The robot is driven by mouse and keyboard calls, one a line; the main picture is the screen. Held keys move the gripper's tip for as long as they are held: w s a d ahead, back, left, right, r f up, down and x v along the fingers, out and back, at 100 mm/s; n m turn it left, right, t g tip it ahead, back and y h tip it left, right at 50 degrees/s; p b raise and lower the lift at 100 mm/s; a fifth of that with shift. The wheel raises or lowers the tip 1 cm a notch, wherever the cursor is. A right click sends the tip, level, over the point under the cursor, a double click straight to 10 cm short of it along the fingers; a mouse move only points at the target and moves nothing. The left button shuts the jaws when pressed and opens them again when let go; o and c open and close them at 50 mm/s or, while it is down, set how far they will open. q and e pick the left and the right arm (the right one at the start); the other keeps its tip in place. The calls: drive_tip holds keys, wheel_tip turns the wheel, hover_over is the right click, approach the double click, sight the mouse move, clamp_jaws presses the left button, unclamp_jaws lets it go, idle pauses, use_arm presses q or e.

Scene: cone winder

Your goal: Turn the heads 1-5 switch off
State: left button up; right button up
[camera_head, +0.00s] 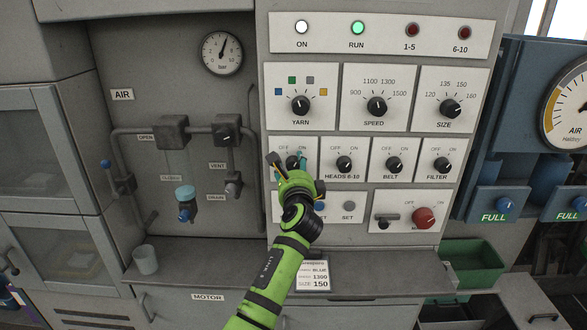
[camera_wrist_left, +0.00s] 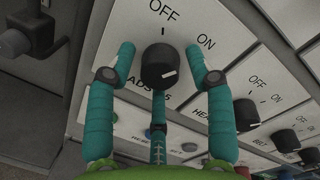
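The heads 1-5 switch is a black round knob (camera_wrist_left: 158,67) with a white pointer mark, under OFF and ON labels, in the left wrist view. Its mark leans to the ON side. In the head view the knob (camera_head: 292,162) is partly hidden by my left gripper (camera_head: 288,160). In the left wrist view the teal fingers of my left gripper (camera_wrist_left: 160,65) are spread around the knob, one on each side and one below, with gaps visible at the sides. Part of the label is hidden by a finger. My right gripper is not in view.
The heads 6-10 knob (camera_head: 344,164) is close on the right, then the belt (camera_head: 394,164) and filter (camera_head: 441,164) knobs. Above are the yarn (camera_head: 300,105) and speed (camera_head: 376,106) dials. The RUN lamp (camera_head: 357,28) glows green. A ledge (camera_head: 385,272) lies below.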

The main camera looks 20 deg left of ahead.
use_arm(q)
drive_tip(key=c, duration=0.7)
drive_tip(key=shift+o, duration=0.2)
drive_tip(key=shift+n, duration=0.4)
drive_tip(key=n+b, duration=0.2)
drive_tip(key=n, duration=0.2)
drive_tip(key=shift+n, duration=0.4)
drive_tip(key=n+b, duration=0.1)
drive_tip(key=n, duration=0.2)
drive_tip(key=n+b, duration=0.1)
drive_tip(key=n, duration=0.1)
drive_tip(key=shift+a+r+n+g+h, duration=0.1)
drive_tip(key=shift+n+g+h, duration=0.2)
drive_tip(key=shift+n+h, duration=0.1)
drive_tip(key=o, duration=1.1)
drive_tip(key=shift+o, duration=0.2)
drive_tip(key=shift+s, duration=0.1)
